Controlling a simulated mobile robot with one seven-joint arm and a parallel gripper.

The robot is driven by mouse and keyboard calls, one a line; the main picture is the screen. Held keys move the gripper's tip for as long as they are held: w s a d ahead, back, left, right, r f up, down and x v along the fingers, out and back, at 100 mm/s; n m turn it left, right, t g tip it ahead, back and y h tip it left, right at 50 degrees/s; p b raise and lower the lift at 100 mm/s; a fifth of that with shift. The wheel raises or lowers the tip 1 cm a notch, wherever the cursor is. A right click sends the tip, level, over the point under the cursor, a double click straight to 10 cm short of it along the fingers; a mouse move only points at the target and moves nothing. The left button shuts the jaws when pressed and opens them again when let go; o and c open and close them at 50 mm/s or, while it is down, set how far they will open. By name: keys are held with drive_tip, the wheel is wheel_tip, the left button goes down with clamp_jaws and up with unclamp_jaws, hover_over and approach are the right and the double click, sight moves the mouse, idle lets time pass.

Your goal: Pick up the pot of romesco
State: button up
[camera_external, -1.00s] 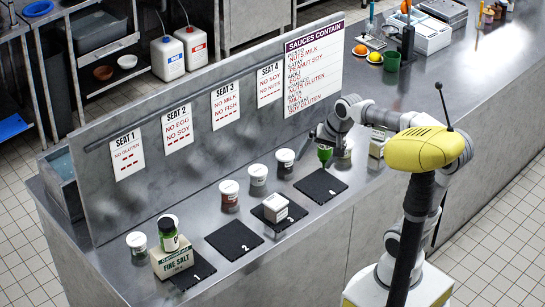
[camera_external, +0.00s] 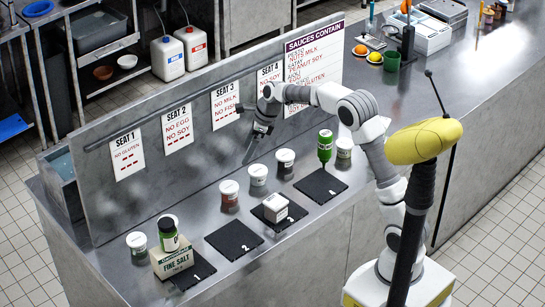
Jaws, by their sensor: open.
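Several white-lidded pots stand along the counter behind the black mats. One with red-brown contents (camera_external: 229,196) stands behind mat 2. A pot with pale sides (camera_external: 258,175) and a dark-sided pot (camera_external: 285,164) stand to its right. Another pot (camera_external: 344,149) is beyond the green bottle, and one (camera_external: 137,244) is at the left end. The labels are too small to read, so I cannot tell which pot is romesco. My gripper (camera_external: 252,146) is open and empty, pointing down above and behind the pale and dark pots, apart from them.
A green bottle (camera_external: 325,147) stands by mat 4 (camera_external: 321,187). A white box (camera_external: 276,207) sits on mat 3. A fine salt box (camera_external: 172,262) with a green-labelled jar (camera_external: 168,234) on top is by mat 1. The upright seat-sign panel (camera_external: 205,150) closes off the back. Mat 2 (camera_external: 233,240) is bare.

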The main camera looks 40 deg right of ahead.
approach(229, 186)
drive_tip(key=x, duration=0.5)
drive_tip(key=shift+w+d, duration=0.15)
drive_tip(key=shift+d, duration=0.05)
drive_tip(key=shift+x, duration=2.8)
drive_tip(key=shift+a, duration=0.1)
drive_tip(key=c, duration=1.2)
drive_tip(key=shift+r, duration=0.15)
